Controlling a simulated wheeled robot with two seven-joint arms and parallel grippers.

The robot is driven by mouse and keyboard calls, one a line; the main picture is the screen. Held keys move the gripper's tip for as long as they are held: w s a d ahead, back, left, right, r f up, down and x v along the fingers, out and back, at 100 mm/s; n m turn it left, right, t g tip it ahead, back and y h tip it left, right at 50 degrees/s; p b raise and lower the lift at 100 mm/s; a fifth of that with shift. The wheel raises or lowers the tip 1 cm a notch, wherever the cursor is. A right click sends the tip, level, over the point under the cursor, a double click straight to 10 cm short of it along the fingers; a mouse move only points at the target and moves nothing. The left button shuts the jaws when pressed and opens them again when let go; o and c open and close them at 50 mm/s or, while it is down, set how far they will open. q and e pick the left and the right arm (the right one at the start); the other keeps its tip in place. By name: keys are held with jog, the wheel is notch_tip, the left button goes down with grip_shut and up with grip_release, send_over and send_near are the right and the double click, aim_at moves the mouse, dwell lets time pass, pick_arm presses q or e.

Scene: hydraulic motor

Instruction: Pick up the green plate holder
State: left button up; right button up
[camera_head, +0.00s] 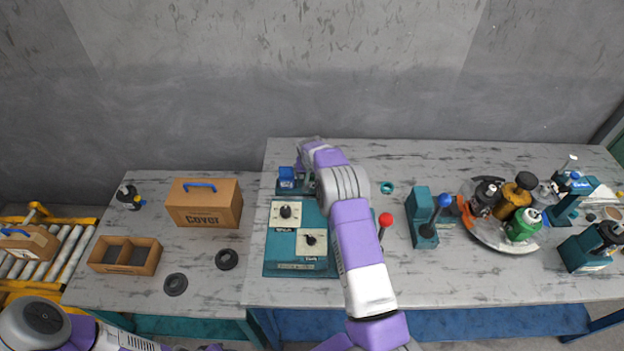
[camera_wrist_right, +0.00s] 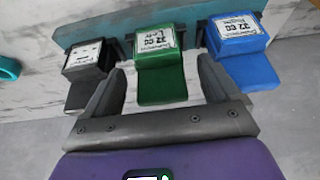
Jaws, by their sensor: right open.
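The green plate holder (camera_wrist_right: 161,66) shows in the right wrist view, a green block with a white printed label, in the middle of a row on a teal rack (camera_wrist_right: 140,22). My right gripper (camera_wrist_right: 160,85) is open, with one finger on each side of the green holder's lower part. I cannot tell whether the fingers touch it. In the head view my right arm hides the green holder, and the right gripper (camera_head: 308,182) is mostly hidden at the rack. My left arm shows only at the lower left, and its gripper is out of view.
A black block (camera_wrist_right: 90,62) and a blue block (camera_wrist_right: 240,55) flank the green one closely; the blue one also shows in the head view (camera_head: 287,177). A teal control panel (camera_head: 297,268), a red-knobbed lever (camera_head: 386,219) and a round tray (camera_head: 490,238) stand on the table.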

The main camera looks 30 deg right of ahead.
jog(key=shift+x, duration=1.2)
jog(key=shift+d+r, duration=0.1)
jog(key=c, duration=1.1)
